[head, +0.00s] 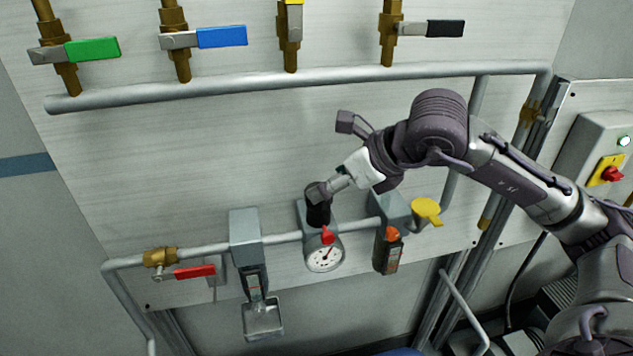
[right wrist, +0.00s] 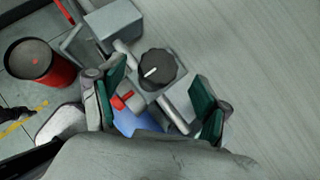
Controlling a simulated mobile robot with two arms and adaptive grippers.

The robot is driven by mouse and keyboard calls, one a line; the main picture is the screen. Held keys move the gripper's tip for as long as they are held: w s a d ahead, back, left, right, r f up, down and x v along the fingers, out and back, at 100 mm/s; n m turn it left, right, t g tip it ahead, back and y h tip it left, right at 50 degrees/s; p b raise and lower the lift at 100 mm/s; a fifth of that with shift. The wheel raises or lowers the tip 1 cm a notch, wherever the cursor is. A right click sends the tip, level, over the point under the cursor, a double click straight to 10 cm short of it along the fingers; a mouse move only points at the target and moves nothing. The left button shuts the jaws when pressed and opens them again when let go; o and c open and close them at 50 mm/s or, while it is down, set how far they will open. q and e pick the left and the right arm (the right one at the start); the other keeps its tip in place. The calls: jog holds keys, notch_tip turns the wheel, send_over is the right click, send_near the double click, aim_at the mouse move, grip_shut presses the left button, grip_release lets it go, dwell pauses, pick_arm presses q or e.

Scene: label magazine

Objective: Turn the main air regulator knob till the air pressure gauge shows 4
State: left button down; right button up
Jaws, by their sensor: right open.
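The main air regulator knob (head: 318,213) is black and sits on top of a grey regulator block in the head view. In the right wrist view the knob (right wrist: 160,66) is a ribbed dark disc with a white mark. My right gripper (right wrist: 157,76) is open, its green-padded fingers to either side of the knob; I cannot tell if they touch it. In the head view the right gripper (head: 322,193) is at the knob's top and partly hides it. The round white air pressure gauge (head: 322,260) hangs below; its reading is too small to tell. My left gripper is not in view.
A red part (head: 327,236) sits just above the gauge. A grey filter unit (head: 245,225) stands left, and another unit with a yellow-capped part (head: 426,210) right. A red-handled valve (head: 195,272) is far left. A pipe with several coloured valves runs above.

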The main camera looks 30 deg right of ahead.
aim_at(321, 206)
jog(key=x, duration=0.3)
jog(key=shift+w+a+f+p, duration=0.1)
jog(key=shift+w+f+p, duration=0.1)
jog(key=shift+p, duration=0.2)
jog(key=shift+w+a+f, duration=0.1)
jog(key=shift+w+f, duration=0.15)
jog(key=shift+f, duration=0.05)
jog(key=c, duration=1.2)
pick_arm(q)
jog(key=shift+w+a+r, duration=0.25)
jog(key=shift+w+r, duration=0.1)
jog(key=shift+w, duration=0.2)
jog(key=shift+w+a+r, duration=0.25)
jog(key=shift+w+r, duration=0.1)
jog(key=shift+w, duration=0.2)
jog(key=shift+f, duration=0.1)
